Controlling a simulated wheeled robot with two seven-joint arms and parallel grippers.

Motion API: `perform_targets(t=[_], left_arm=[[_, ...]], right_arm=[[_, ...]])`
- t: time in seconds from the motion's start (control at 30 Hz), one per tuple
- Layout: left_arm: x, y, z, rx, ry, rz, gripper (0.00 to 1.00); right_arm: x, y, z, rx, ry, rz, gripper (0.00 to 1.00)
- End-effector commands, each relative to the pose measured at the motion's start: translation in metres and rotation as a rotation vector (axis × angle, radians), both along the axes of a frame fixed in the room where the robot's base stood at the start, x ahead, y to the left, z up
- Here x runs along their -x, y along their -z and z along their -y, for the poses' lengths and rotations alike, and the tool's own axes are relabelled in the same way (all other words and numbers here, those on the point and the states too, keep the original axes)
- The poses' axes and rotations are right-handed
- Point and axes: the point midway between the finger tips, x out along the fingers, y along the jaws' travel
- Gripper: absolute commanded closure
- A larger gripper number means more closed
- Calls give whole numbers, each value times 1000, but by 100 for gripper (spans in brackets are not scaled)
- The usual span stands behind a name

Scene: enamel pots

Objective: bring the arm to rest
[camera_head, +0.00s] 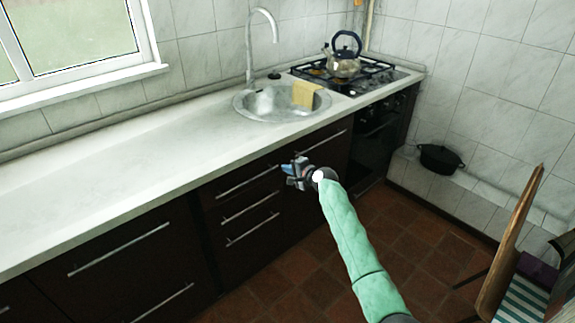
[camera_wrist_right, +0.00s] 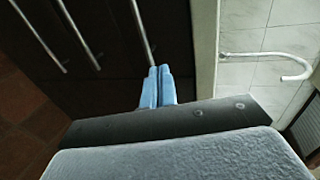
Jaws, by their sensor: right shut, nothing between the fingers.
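My right gripper (camera_head: 288,169) is in front of the dark drawer fronts, below the counter edge near the sink. Its green-sleeved arm comes in from the lower right. In the right wrist view its two blue fingers (camera_wrist_right: 158,86) are together with nothing between them. Behind them are dark drawer fronts with long metal handles (camera_wrist_right: 144,32). I cannot tell from the pictures whether the fingertips touch the drawer front. My left gripper is not in either view.
The counter (camera_head: 120,165) is mostly bare. A kettle (camera_head: 343,62) stands on the stove (camera_head: 378,79). A black pot (camera_head: 440,158) sits on a tiled ledge. A wooden chair (camera_head: 512,240) stands at right.

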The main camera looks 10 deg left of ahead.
Motion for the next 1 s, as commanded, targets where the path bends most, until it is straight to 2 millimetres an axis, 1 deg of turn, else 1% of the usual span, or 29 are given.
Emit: perform_targets(t=[0.13,0.23,0.4,0.5,0.57,0.77,0.87,1.0], left_arm=[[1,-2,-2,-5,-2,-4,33],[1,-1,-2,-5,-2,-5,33],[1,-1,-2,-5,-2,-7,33],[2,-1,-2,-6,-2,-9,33],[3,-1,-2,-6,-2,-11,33],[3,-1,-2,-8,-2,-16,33],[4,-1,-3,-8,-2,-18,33],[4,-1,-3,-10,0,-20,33]], right_arm=[[1,0,1,20,-12,25,100],[5,4,0,63,-50,50,100],[17,17,-1,202,-154,101,100],[24,12,-1,282,-213,150,100],[29,4,-2,330,-247,185,100],[42,-35,4,488,-344,320,100],[49,-61,12,567,-378,391,100],[60,-105,32,695,-412,499,100]])
